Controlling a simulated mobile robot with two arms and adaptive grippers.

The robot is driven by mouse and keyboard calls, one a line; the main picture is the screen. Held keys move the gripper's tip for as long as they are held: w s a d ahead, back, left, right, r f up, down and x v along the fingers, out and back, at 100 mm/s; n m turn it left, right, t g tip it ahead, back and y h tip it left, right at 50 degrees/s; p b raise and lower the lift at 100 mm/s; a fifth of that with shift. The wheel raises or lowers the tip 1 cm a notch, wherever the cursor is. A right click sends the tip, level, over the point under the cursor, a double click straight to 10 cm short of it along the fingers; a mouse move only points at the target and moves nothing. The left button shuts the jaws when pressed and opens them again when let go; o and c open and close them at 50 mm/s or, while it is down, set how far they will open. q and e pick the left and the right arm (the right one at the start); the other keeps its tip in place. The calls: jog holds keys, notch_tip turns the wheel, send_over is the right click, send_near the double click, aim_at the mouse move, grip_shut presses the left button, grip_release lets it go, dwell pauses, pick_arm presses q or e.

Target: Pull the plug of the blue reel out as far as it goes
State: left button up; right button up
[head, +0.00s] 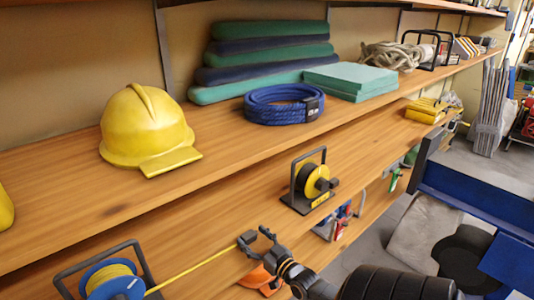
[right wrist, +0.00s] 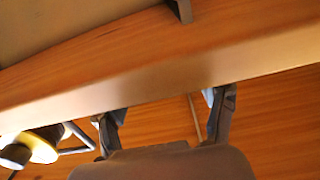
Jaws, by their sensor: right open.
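The blue reel (head: 123,287) stands in a dark frame at the lower left of the head view, cut off by the bottom edge. Its yellow cord (head: 195,269) is drawn out in a straight line to the right, up to my right gripper (head: 257,237). The plug at the cord's end cannot be told apart from the dark fingers there. My right gripper is open; in the right wrist view its two fingers (right wrist: 165,115) stand wide apart, with no plug clearly visible between them. My left gripper is not in view.
A yellow reel (head: 314,181) in a black frame stands on the same shelf, further right. The upper shelf (head: 90,206) overhangs; it holds a yellow helmet (head: 147,125) and a blue coil (head: 283,103). An orange object (head: 258,279) lies below the gripper.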

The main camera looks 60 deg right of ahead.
jog(key=v, duration=1)
jog(key=shift+d, duration=0.2)
jog(key=s+a+f+g+y, duration=0.1)
jog(key=s+a+f+g, duration=0.15)
jog(key=f, duration=0.65)
jog(key=s+a+f+n+g, duration=0.1)
jog(key=s+a+f+g, duration=0.2)
jog(key=f, duration=0.6)
jog(key=s+a+f+g+y, duration=0.1)
jog(key=s+a+f+g, duration=0.2)
jog(key=f, duration=0.6)
jog(key=s+a+f+n+g+y, duration=0.2)
jog(key=s+a+f+g, duration=0.6)
jog(key=s+a+f, duration=0.8)
jog(key=s+a+n, duration=0.1)
jog(key=s+n, duration=0.1)
jog(key=s, duration=0.2)
jog(key=shift+a+f, duration=0.25)
jog(key=shift+f, duration=0.15)
jog(key=shift+c, duration=0.4)
